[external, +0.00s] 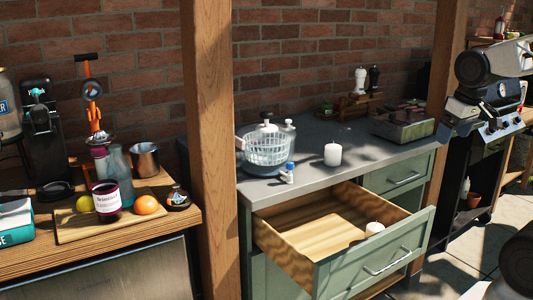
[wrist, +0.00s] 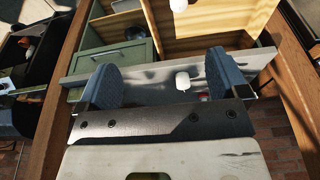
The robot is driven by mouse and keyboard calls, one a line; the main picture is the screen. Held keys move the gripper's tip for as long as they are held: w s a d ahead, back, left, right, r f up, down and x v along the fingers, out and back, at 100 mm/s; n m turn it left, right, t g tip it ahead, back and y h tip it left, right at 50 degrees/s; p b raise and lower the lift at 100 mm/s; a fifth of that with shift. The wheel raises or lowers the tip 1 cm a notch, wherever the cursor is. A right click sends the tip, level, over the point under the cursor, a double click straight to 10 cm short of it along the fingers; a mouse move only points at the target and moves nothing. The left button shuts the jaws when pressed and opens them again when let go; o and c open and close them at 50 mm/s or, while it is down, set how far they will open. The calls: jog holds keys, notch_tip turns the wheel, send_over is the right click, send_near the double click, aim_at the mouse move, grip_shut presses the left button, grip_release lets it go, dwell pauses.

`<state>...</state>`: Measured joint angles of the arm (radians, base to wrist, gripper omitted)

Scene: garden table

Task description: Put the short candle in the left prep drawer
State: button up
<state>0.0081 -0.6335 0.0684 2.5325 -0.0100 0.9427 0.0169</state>
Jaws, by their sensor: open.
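The left prep drawer (external: 312,222) is pulled out of the green cabinet. A white candle (external: 374,229) is inside it near its front panel, which hides the candle's lower part. A second white candle (external: 332,154) stands upright on the grey counter. Their full heights cannot be compared with certainty, so I cannot tell which is the short one. In the wrist view, one candle (wrist: 179,5) shows at the top edge in the wooden drawer. A white object (wrist: 182,81), possibly the other candle, shows between the fingers. My gripper (wrist: 162,75) is open and holds nothing.
A closed drawer (external: 400,175) is right of the open one. A wooden post (external: 211,150) rises left of the cabinet.

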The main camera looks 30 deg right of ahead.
jog(key=shift+w, duration=0.15)
jog(key=n+g+y, duration=0.2)
jog(key=n, duration=1)
send_over(336, 146)
jog(key=f, duration=1.1)
jog(key=shift+s+d+f, duration=0.2)
jog(key=shift+d+f, duration=0.05)
jog(key=shift+d, duration=0.15)
jog(key=shift+w+f, duration=0.4)
jog(key=shift+w, duration=0.1)
jog(key=shift+f, duration=0.1)
jog(key=shift+w+a+f, duration=0.1)
jog(key=shift+a+f, duration=0.05)
jog(key=shift+f, duration=1.05)
jog(key=shift+f, duration=0.1)
